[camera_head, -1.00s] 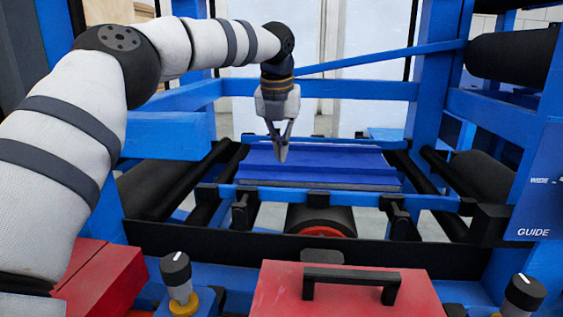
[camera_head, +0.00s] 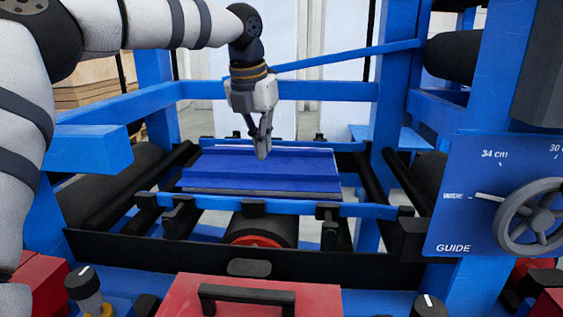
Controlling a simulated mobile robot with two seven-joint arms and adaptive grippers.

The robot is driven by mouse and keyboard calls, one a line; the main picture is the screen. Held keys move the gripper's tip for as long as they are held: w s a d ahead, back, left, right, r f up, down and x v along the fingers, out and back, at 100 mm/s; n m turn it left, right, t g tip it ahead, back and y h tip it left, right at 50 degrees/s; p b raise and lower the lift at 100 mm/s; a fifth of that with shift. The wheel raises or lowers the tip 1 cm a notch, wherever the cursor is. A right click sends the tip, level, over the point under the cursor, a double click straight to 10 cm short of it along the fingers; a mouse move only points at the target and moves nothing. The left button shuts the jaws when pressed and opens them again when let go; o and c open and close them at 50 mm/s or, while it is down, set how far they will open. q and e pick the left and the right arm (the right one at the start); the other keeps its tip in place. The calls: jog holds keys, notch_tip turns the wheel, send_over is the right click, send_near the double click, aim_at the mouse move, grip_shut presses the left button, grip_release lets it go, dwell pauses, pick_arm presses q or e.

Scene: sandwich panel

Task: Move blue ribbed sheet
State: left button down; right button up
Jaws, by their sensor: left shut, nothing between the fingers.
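The blue ribbed sheet (camera_head: 215,175) lies flat in the middle of the machine frame, with raised ribs running left to right. My left gripper (camera_head: 262,156) points down over the sheet, a little right of its middle. Its fingers are shut with nothing between them. The fingertips overlap the sheet in the picture; I cannot tell whether they touch it. My right gripper is not in view.
Blue beams (camera_head: 310,90) and posts surround the sheet. Black rails (camera_head: 370,188) flank it. A black roller with a red end (camera_head: 262,236) sits in front. A guide panel with a handwheel (camera_head: 535,216) stands at right. A red cover (camera_head: 250,297) is nearest.

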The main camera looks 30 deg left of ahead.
aim_at(273, 185)
pick_arm(q)
jog(key=x, duration=0.9)
jog(key=shift+s+a+f, duration=0.2)
jog(key=w, duration=0.1)
jog(key=w+b, duration=0.1)
jog(key=w+f, duration=0.1)
jog(key=shift+w+a, duration=0.2)
jog(key=shift+a, duration=0.15)
jog(key=shift+w+r+b, duration=0.15)
jog(key=shift+w+b, duration=0.15)
jog(key=shift+b, duration=0.05)
jog(key=shift+w+r, duration=0.1)
jog(key=shift+r, duration=0.1)
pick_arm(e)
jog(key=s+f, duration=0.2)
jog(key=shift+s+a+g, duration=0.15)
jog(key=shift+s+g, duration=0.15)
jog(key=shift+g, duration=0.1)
